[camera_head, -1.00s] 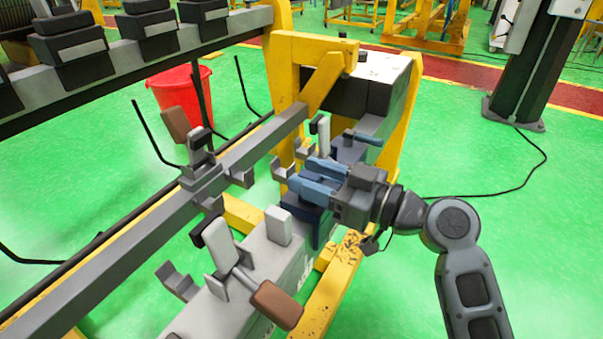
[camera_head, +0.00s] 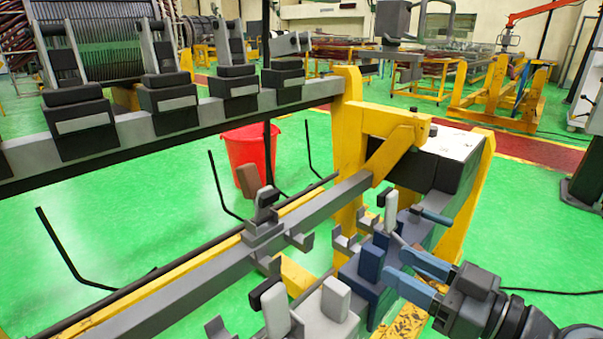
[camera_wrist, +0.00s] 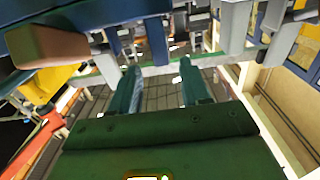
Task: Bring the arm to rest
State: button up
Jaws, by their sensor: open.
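My gripper (camera_head: 396,264) is at the lower right of the head view, with its two blue fingers apart and nothing visible between them. The fingers point left, close to a blue block (camera_head: 371,264) on the grey fixture. Whether they touch it I cannot tell. In the wrist view the two fingers (camera_wrist: 158,88) stand apart with a gap between them. Most of my arm is outside the head view.
Clamps with upright grey blocks (camera_head: 336,299) crowd the fixture near my gripper. A long grey rail (camera_head: 208,259) and a yellow frame (camera_head: 350,150) stand to the left and behind. A red bucket (camera_head: 246,150) stands on the green floor. Open floor (camera_head: 540,190) lies to the right.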

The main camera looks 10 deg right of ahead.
jog(key=s+f+m+h+p, duration=0.2)
jog(key=s+f+m+h, duration=0.65)
jog(key=s+f, duration=0.6)
jog(key=s+r+h, duration=0.1)
jog(key=s+r, duration=0.4)
jog(key=s, duration=0.4)
jog(key=s+r+n+h, duration=0.1)
jog(key=s+r, duration=0.3)
jog(key=s, duration=0.5)
jog(key=shift+s+a+r+p, duration=0.25)
jog(key=shift+r+p, duration=0.1)
jog(key=shift+p, duration=0.05)
jog(key=shift+n, duration=0.25)
jog(key=shift+c, duration=0.2)
